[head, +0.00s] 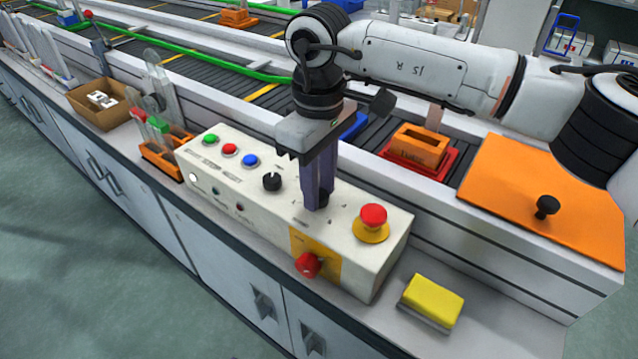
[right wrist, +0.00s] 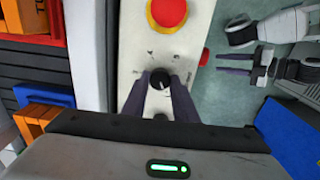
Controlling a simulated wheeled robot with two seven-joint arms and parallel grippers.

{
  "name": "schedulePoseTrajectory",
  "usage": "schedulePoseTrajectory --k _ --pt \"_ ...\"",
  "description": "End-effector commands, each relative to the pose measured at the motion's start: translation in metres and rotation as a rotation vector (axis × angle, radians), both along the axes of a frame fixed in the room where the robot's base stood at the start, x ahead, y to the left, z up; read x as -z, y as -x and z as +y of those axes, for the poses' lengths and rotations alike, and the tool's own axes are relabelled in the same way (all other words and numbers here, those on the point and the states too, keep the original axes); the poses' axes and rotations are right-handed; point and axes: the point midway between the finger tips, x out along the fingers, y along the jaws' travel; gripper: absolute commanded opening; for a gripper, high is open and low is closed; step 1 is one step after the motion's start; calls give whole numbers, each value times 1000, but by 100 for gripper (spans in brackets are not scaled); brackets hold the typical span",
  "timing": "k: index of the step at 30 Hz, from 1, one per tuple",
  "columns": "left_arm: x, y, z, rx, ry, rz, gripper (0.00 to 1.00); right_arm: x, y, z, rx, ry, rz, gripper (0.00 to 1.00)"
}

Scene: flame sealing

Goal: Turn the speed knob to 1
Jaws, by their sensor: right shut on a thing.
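The white control box (head: 350,266) stands on the counter. My right gripper (head: 319,201) reaches down onto its top, with its purple fingers shut on a black knob (right wrist: 160,79). In the right wrist view the fingers touch this knob from both sides, and small marks ring it, too small to read. In the head view the fingers mostly hide it. A second black knob (head: 271,181) sits to its left on the box. My left gripper (right wrist: 238,70) shows only in the right wrist view, off to the right of the box, with its fingers apart and empty.
A red emergency button (head: 373,215) on a yellow base is close right of my right gripper. A red switch (head: 308,264) sticks out of the box's front. Green, red and blue buttons (head: 250,160) line the left end. A yellow sponge (head: 433,298) lies right of the box.

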Motion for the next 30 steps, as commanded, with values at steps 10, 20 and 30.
schedulePoseTrajectory --k 10,20,30 --pt "3 6 0 -1 0 11 31 -1 -1 0 2 0 -3 45" --pt "2 6 0 0 0 12 31 -17 -1 0 1 -1 -3 45" --pt "-10 5 0 0 -1 9 31 -88 0 0 2 -1 -2 45"
